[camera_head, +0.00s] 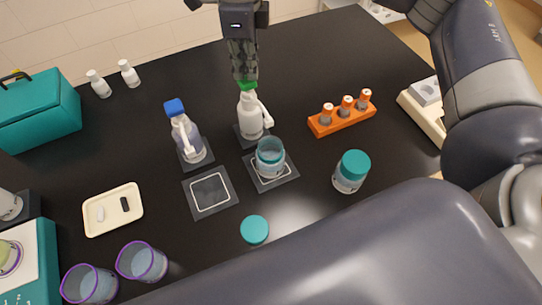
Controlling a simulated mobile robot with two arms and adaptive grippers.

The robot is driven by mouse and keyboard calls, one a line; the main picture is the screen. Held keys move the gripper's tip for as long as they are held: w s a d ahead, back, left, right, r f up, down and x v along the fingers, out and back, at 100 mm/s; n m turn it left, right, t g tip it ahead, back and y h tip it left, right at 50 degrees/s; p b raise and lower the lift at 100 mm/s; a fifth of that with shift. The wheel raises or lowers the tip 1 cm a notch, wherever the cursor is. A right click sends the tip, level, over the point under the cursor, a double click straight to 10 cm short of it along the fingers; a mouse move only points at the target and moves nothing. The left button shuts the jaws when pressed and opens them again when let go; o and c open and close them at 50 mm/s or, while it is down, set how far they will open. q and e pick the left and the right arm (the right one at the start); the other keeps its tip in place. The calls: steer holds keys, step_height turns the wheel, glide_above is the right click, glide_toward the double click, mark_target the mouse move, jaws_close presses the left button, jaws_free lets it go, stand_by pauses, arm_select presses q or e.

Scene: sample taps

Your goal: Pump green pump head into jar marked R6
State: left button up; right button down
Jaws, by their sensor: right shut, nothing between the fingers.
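A white bottle (251,117) with a green pump head (245,86) stands upright on a dark mat near the middle of the table. My right gripper (244,78) is shut and empty, pointing down with its fingertips at the top of the green head; whether they touch it I cannot tell. An open jar with a teal rim (270,158) stands in front of the bottle, on a square-marked mat (286,178), beside the spout. No R6 mark is legible on it. My left gripper is not in view.
A blue-capped pump bottle (187,134) stands to the left, behind an empty marked mat (210,193). A teal-lidded jar (351,171), a loose teal lid (254,229), an orange vial rack (342,119), a cream tray (112,209) and purple-rimmed cups (142,262) stand around.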

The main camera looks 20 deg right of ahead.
steer(key=shift+f+b, duration=0.9)
steer(key=shift+f, duration=0.25)
steer(key=shift+r, duration=0.2)
steer(key=shift+r+p, duration=0.8)
steer(key=shift+r, duration=0.7)
steer(key=shift+f, duration=0.1)
